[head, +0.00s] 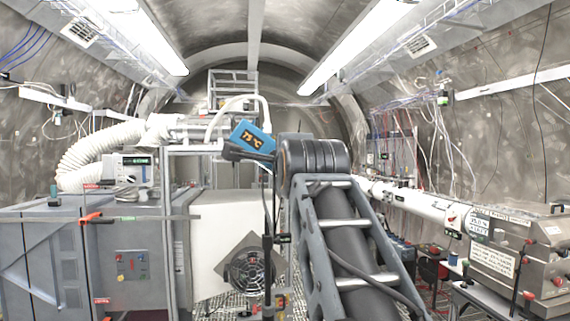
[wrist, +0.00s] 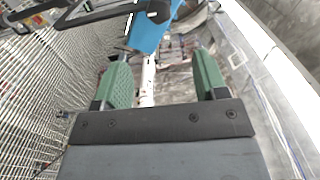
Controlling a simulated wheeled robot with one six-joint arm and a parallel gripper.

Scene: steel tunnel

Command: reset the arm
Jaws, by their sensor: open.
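My gripper (wrist: 161,56) shows in the wrist view with its two green fingers wide apart. Nothing is clamped between them. Its fingers cannot be made out in the head view, where my dark arm rises in front of the middle of the scene.
Grey cabinets (head: 130,255) and a ribbed white hose (head: 88,158) stand on the left. A white box with a fan (head: 250,274) is left of my arm. A white pipe (head: 405,197) and a metal machine (head: 515,255) line the right. Cables hang along both walls.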

